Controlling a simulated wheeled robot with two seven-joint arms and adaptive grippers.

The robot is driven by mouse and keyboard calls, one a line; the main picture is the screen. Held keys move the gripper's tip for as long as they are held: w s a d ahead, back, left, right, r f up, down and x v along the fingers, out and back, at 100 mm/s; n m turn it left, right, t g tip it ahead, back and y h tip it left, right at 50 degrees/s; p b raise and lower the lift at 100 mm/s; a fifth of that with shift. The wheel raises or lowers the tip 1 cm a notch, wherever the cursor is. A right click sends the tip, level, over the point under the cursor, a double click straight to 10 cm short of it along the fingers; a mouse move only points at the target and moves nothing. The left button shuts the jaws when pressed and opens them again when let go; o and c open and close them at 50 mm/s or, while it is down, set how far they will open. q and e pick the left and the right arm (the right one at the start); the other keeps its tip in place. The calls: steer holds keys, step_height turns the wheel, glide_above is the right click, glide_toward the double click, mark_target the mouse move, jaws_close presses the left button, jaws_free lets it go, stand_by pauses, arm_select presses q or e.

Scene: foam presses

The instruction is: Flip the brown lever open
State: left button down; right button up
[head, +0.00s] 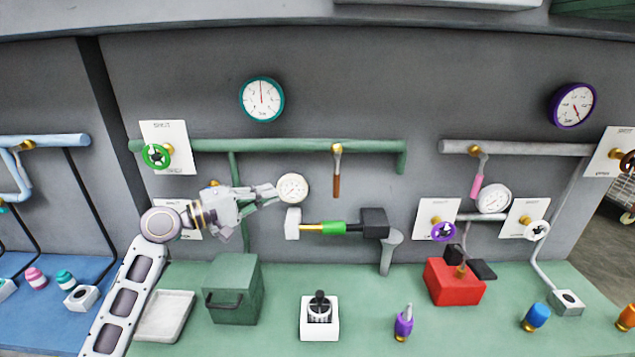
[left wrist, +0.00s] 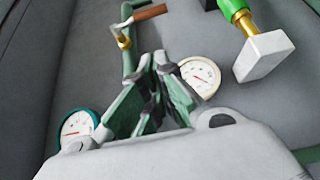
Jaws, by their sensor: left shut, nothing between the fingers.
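The brown lever (head: 336,186) hangs straight down from a brass valve body (head: 337,149) on the green horizontal pipe (head: 270,146), at right angles to the pipe. In the left wrist view the brown lever (left wrist: 150,12) shows near the top, beyond my fingertips, with its brass fitting (left wrist: 123,42) beside it. My left gripper (head: 270,191) is shut and empty, left of the lever and apart from it, pointing right. Its fingers (left wrist: 158,62) show close together in the left wrist view. My right gripper is not in view.
A cream gauge (head: 293,187) sits right by my left fingertips. Below the lever is a horizontal assembly with a white block (head: 293,223), green sleeve (head: 334,228) and black block (head: 375,223). A green box (head: 232,290) stands on the bench.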

mark_target(337, 179)
arm_select(q)
steer(key=s+d+p+x, duration=0.1)
steer(key=p+x, duration=0.3)
steer(key=x, duration=0.8)
steer(key=shift+s+d, duration=0.55)
steer(key=shift+d, duration=0.1)
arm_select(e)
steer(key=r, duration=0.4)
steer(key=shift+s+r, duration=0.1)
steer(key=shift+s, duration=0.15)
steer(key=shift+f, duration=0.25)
arm_select(q)
steer(key=shift+d+b, duration=0.15)
steer(key=shift+b, duration=0.25)
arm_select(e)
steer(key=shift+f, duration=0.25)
arm_select(q)
steer(key=shift+d+f, duration=0.1)
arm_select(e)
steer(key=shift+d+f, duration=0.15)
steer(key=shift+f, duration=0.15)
